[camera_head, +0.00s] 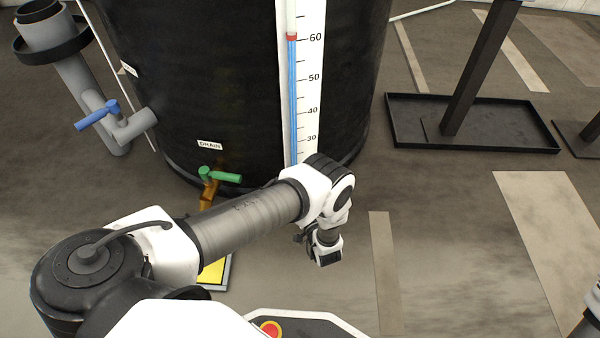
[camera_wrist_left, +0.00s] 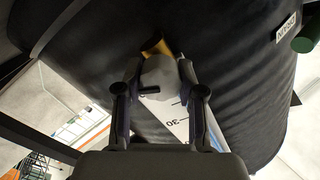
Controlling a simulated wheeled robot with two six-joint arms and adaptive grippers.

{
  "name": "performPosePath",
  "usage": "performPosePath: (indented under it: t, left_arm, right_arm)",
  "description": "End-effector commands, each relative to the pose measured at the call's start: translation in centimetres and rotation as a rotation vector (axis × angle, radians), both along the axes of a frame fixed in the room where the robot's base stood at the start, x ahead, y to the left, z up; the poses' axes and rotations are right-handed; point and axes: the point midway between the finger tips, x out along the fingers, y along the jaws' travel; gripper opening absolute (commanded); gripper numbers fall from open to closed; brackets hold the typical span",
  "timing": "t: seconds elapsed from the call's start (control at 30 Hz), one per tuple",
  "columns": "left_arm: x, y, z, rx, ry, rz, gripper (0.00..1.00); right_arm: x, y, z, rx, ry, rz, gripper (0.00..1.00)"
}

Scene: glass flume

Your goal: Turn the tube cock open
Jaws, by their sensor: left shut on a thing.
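The black tank carries a white scale (camera_head: 310,75) with a sight tube (camera_head: 292,95) that shows blue up to a red band near the 60 mark. In the head view my left arm hides the tube's lower end and the tube cock. In the left wrist view my left gripper (camera_wrist_left: 158,85) is shut on a grey, rounded piece, which seems to be the tube cock's handle (camera_wrist_left: 158,72). A brass-coloured fitting (camera_wrist_left: 157,47) shows just beyond it, against the tank. Which way the cock is turned cannot be told.
A drain cock with a green handle (camera_head: 222,176) sits low on the tank (camera_head: 225,60), left of the scale. A blue-handled valve (camera_head: 97,114) is on the grey pipe at left. A black tray (camera_head: 500,138) with a post stands at right. Floor between is mostly clear.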

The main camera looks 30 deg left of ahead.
Motion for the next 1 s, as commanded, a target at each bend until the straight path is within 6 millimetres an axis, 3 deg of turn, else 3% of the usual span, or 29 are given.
performPosePath:
  t: [0.03,0.07,0.1,0.13,0.43,0.57,1.0]
  left_arm:
    - [0.1,0.1,0.0,-0.001,-0.002,0.001,0.04]
    - [0.1,0.1,0.0,-0.001,-0.002,0.001,0.42]
    - [0.1,0.1,0.0,-0.001,-0.002,0.001,0.56]
    - [0.1,0.0,0.0,-0.001,-0.002,0.001,0.64]
    - [0.0,0.0,0.0,0.0,0.0,0.0,0.64]
    - [-0.6,-1.0,0.0,-0.001,0.002,-0.003,0.64]
    - [-6.5,-8.9,-0.1,-0.001,0.001,-0.002,0.64]
  right_arm:
    - [0.0,0.0,0.0,0.0,0.0,0.0,0.4]
    - [0.0,0.0,0.0,0.0,0.0,0.0,0.4]
    - [0.0,0.0,0.0,0.0,0.0,0.0,0.4]
    - [0.0,0.0,0.0,0.0,0.0,0.0,0.4]
    - [0.0,0.0,0.0,0.0,0.0,0.0,0.4]
    - [0.0,0.0,0.0,0.0,0.0,0.0,0.4]
    - [0.0,0.0,0.0,0.0,0.0,0.0,0.4]
